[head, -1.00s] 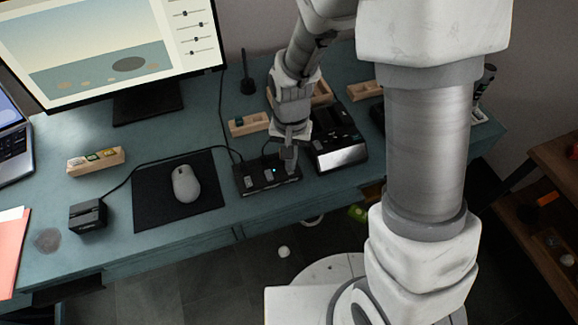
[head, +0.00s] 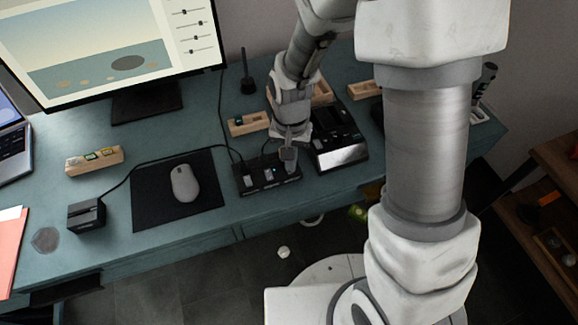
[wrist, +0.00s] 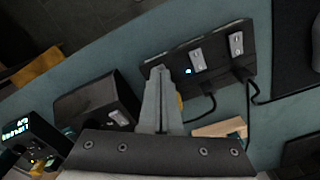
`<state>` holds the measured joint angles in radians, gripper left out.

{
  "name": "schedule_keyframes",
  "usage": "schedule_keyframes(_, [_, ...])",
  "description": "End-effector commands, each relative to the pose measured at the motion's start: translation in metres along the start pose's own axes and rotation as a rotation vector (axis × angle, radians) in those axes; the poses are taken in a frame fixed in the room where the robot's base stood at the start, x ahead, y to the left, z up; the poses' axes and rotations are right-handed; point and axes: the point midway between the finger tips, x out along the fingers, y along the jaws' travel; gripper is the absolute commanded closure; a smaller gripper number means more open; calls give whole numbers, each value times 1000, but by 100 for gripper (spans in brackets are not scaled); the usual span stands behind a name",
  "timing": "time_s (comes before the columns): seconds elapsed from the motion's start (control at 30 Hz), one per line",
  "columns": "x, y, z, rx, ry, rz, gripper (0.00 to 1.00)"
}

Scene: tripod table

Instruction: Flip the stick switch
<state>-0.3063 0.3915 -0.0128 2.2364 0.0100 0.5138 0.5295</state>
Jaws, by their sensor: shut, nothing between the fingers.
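A black power strip (head: 250,186) with light-grey rocker switches lies near the front edge of the desk. In the wrist view the strip (wrist: 215,70) shows two rockers (wrist: 197,60) and a small lit blue-green light (wrist: 188,71). My gripper (head: 289,160) is shut and empty, pointing down at the strip's right end. In the wrist view my gripper's fingertips (wrist: 160,72) cover the strip's other end, beside the light. They hide what lies beneath them, and I cannot tell whether they touch it. No separate stick-shaped switch is clear to me.
A black device (head: 338,140) with a shiny front stands just right of the strip. A mouse (head: 185,183) on a black mat (head: 150,205) lies to the left. A wooden holder (head: 248,124) is behind. Cables run from the strip.

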Motion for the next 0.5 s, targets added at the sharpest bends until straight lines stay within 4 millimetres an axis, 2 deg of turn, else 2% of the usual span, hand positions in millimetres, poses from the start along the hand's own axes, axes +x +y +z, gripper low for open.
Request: schedule_keyframes(0.5, [9, 0, 0, 0, 0, 0, 100])
